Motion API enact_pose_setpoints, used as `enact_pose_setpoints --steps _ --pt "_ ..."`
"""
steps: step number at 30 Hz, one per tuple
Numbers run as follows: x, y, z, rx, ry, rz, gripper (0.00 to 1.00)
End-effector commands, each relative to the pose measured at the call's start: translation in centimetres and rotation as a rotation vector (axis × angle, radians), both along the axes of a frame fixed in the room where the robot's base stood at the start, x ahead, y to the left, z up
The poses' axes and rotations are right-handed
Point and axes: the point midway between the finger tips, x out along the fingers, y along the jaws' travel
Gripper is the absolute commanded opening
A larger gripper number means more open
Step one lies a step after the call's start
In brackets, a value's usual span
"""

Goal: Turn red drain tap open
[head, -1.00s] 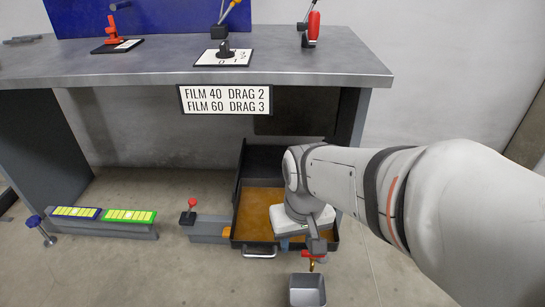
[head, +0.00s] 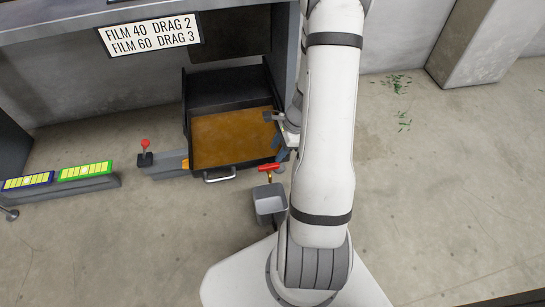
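The red drain tap (head: 268,167) is a small red handle on a brass-coloured stem, just in front of the right front corner of the black tray (head: 187,128). The tray holds an amber liquid or film. A grey open-topped bucket (head: 270,203) stands on the floor below the tap. My gripper (head: 276,120) is over the right side of the tray, behind and above the tap and apart from it. Most of it is hidden behind my arm, and its finger opening cannot be made out.
A red-knobbed lever (head: 145,146) stands left of the tray, beyond its silver handle (head: 220,175). Blue and green panels (head: 84,171) lie on a low bar further left. The bench with the sign (head: 150,35) overhangs the tray.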

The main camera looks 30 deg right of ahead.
Motion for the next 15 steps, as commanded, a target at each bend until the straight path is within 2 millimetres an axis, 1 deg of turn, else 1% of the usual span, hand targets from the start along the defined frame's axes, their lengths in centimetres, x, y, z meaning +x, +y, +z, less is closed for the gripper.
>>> enact_pose_setpoints --steps 2,5,12,15 --pt "-0.1 -0.4 -0.8 0.006 0.012 -0.040 0.38" --pt "-0.1 -0.3 -1.9 0.008 0.016 -0.053 0.38" --pt "0.3 1.2 -5.6 0.008 0.016 -0.049 0.38" --pt "0.5 1.7 -6.9 0.007 0.015 -0.048 0.38"
